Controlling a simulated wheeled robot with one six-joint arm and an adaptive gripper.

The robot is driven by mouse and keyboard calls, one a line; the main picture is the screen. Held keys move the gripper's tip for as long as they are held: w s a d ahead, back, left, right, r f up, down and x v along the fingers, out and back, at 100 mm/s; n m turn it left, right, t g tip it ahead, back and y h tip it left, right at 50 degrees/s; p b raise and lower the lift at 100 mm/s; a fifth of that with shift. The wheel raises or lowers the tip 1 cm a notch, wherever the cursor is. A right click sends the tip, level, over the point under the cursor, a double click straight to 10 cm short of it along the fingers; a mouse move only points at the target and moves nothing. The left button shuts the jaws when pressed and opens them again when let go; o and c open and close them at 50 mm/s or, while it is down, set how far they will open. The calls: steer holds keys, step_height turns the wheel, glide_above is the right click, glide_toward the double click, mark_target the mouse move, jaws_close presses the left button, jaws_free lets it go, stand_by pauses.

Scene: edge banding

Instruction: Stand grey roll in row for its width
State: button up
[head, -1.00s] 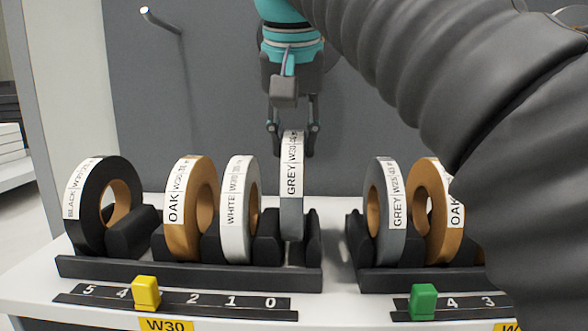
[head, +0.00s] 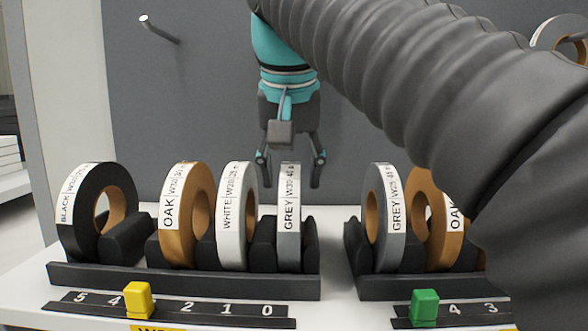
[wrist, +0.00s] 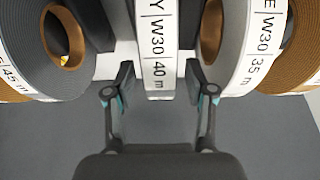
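The grey roll (head: 289,222), labelled GREY W30, stands upright in the right-hand slot of the left rack (head: 185,279), beside the white roll (head: 232,219).
The left rack also holds an oak roll (head: 178,225) and a black roll (head: 72,225). A second rack (head: 410,285) holds another grey roll (head: 389,225) and an oak roll (head: 424,220). Yellow (head: 138,300) and green (head: 424,307) markers sit on number strips in front.

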steer(key=shift+r, duration=0.1)
steer(key=shift+r+p, duration=0.3)
steer(key=p+v, duration=0.2)
steer(key=v, duration=0.5)
steer(key=shift+s+r+p, duration=0.1)
steer(key=shift+r+p, duration=0.15)
steer(key=shift+p, duration=0.1)
